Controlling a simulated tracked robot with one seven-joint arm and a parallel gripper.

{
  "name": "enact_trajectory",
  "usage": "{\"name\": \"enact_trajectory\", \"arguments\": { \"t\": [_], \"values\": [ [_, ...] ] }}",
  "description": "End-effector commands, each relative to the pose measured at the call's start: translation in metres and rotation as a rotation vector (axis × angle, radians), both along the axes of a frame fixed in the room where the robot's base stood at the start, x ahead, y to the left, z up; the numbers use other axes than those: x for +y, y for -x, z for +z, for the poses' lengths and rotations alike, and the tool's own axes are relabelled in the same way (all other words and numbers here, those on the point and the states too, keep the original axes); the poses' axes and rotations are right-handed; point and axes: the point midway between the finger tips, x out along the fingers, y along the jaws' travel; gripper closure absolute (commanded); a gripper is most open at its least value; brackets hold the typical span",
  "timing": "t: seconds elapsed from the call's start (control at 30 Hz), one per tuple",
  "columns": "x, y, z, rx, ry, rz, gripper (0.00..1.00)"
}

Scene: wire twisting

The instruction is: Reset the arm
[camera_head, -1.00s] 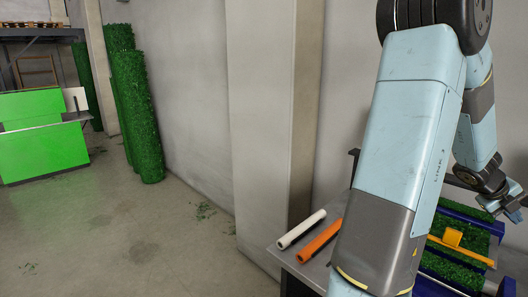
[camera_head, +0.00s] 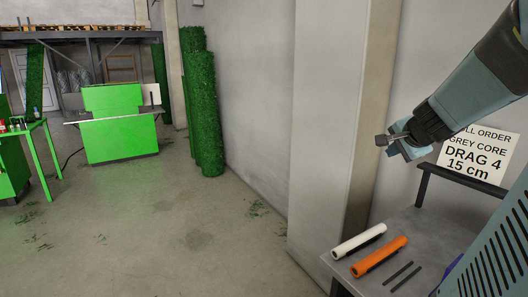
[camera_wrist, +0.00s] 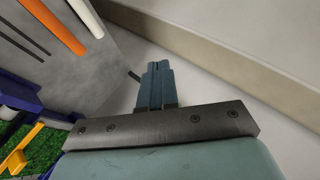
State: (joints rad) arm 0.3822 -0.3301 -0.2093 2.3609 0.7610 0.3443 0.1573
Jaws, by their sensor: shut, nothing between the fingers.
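My arm comes in from the upper right of the head view and is raised above the grey table (camera_head: 420,238). My gripper (camera_head: 392,148) hangs in the air in front of the wall, left of a white sign. In the wrist view my gripper (camera_wrist: 158,66) has its two blue fingers together with nothing between them. It touches nothing there. The lower right of the head view is covered by my own body.
On the table lie a white roll (camera_head: 358,241), an orange roll (camera_head: 380,256) and two thin dark rods (camera_head: 402,276). The sign (camera_head: 476,155) reads "DRAG 4 15 cm". A wall column (camera_head: 330,130) stands left of the table. Open floor (camera_head: 190,235) lies further left.

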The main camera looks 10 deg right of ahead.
Motion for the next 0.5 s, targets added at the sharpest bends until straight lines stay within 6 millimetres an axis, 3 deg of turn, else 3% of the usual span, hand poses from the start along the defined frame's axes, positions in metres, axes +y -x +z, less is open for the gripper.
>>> {"name": "enact_trajectory", "arguments": {
  "t": [0.03,0.2,0.33,0.5],
  "values": [
    [0.034,0.004,0.004,0.022,0.044,0.118,1.00],
    [0.124,0.036,0.004,0.132,0.210,0.482,1.00],
    [0.174,0.074,-0.002,0.226,0.365,0.731,1.00],
    [0.207,0.125,-0.013,0.346,0.563,0.971,1.00]
  ]
}}
